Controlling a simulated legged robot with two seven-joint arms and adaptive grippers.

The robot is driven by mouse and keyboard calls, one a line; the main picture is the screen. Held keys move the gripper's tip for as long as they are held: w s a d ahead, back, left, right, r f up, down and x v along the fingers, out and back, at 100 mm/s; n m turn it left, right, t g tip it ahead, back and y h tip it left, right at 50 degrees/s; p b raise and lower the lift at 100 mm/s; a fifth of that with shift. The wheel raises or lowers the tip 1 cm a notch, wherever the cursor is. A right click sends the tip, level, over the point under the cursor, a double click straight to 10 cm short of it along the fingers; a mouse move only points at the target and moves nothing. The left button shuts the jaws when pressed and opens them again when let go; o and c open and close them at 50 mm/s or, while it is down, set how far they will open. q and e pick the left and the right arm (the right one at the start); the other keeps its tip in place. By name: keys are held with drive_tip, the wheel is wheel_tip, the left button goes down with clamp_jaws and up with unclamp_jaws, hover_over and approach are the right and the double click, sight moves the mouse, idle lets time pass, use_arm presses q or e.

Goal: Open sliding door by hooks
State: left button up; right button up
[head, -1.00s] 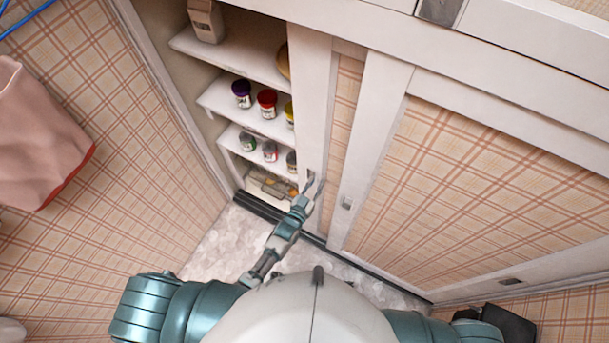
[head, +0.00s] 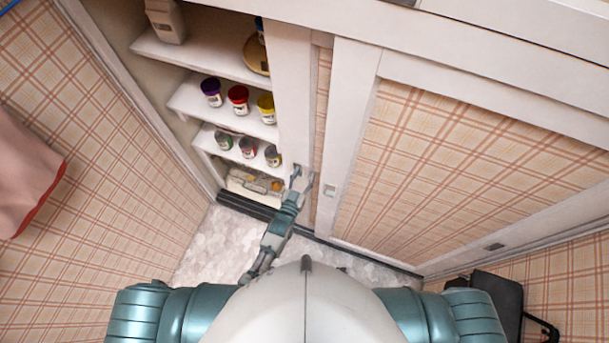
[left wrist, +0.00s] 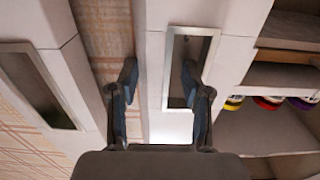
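The white-framed sliding door (head: 291,95) stands partly open, with a shelf opening to its left. Its recessed metal hook (left wrist: 185,75) is a rectangular pull in the left wrist view. My left gripper (head: 303,182) is at this door's hook; in the left wrist view its two fingers (left wrist: 157,82) are spread apart. The right finger's tip is at the recess; whether it touches inside is unclear. My right gripper is out of view.
Shelves (head: 200,55) inside hold several jars (head: 238,98) and a beige container (head: 165,20). A toolbox-like case (head: 250,182) sits at the bottom. A pink cloth-like item (head: 25,175) hangs at the left wall. A dark case (head: 490,300) stands at the lower right.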

use_arm(q)
drive_tip(key=shift+a, duration=0.3)
drive_tip(key=shift+s+a+f, duration=0.1)
drive_tip(key=shift+s+a, duration=0.05)
drive_tip(key=shift+s, duration=0.2)
drive_tip(key=v, duration=1.1)
drive_tip(key=shift+s, duration=0.1)
drive_tip(key=s+a+f+g+y, duration=0.1)
drive_tip(key=s+a+f+g, duration=0.25)
drive_tip(key=f, duration=0.45)
drive_tip(key=s+a+f+g+y, duration=0.15)
drive_tip(key=s+f, duration=0.25)
drive_tip(key=f, duration=0.5)
drive_tip(key=s+a+f+g+y, duration=0.1)
drive_tip(key=s+a+f+g, duration=0.2)
drive_tip(key=f, duration=0.5)
drive_tip(key=s+a+f+g+y, duration=0.1)
drive_tip(key=s+a+f+g, duration=0.3)
drive_tip(key=s, duration=0.6)
drive_tip(key=s+a+f+n+g+y, duration=0.1)
drive_tip(key=s+a+f+g, duration=0.3)
drive_tip(key=s+a+f, duration=0.2)
drive_tip(key=s+f, duration=0.2)
drive_tip(key=s, duration=0.2)
drive_tip(key=shift+s+f+n+y, duration=0.25)
drive_tip(key=shift+f+n+y, duration=0.05)
drive_tip(key=shift+y, duration=0.05)
